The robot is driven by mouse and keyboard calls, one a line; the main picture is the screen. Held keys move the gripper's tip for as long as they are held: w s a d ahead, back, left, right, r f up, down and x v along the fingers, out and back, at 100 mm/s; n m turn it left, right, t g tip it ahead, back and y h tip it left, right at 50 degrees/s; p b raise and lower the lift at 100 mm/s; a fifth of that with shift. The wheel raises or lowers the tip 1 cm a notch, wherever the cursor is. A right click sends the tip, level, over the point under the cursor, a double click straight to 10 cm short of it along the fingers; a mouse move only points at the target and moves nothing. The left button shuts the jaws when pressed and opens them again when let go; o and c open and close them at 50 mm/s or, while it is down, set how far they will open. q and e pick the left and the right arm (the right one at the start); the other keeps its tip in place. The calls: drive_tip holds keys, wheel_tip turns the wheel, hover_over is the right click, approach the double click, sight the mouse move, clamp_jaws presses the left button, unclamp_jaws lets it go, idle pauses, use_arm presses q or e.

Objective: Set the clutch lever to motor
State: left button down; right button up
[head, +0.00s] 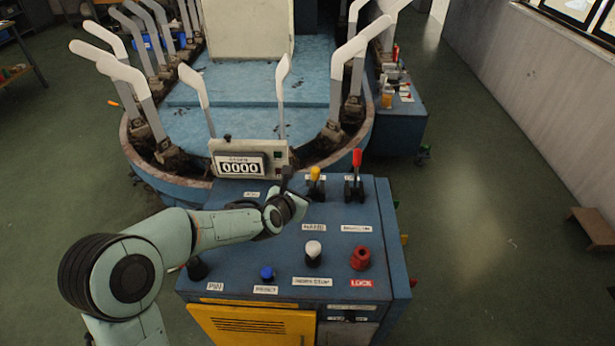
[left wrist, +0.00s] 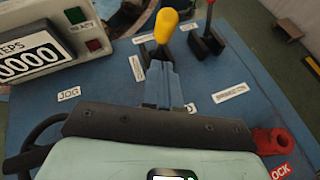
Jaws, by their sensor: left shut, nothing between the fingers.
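A lever with a yellow knob (head: 315,174) stands on the blue control desk (head: 235,235), with small white labels around it. It is probably the clutch lever, but I cannot read its labels surely. In the left wrist view the yellow knob (left wrist: 165,25) is just beyond my fingertips. My left gripper (head: 303,197) is shut and empty, just in front of the yellow lever. In the left wrist view the closed fingers (left wrist: 163,72) point at the lever's base and partly cover it; I cannot tell whether they touch it. My right gripper is not in view.
A red-handled lever (head: 355,170) stands right of the yellow one. A counter box (head: 245,160) reading 0000 is at the back left. A white knob (head: 313,250), a blue button (head: 267,273) and a red knob (head: 361,258) are nearer. White sock forms (head: 195,85) stand behind.

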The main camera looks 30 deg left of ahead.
sight(313, 177)
use_arm(q)
drive_tip(key=w, duration=0.1)
drive_tip(key=w+r+p, duration=0.1)
drive_tip(key=shift+w+d+r+p, duration=0.1)
drive_tip(key=shift+w+r+p, duration=0.1)
drive_tip(key=shift+w+p, duration=0.1)
drive_tip(key=shift+w, duration=0.5)
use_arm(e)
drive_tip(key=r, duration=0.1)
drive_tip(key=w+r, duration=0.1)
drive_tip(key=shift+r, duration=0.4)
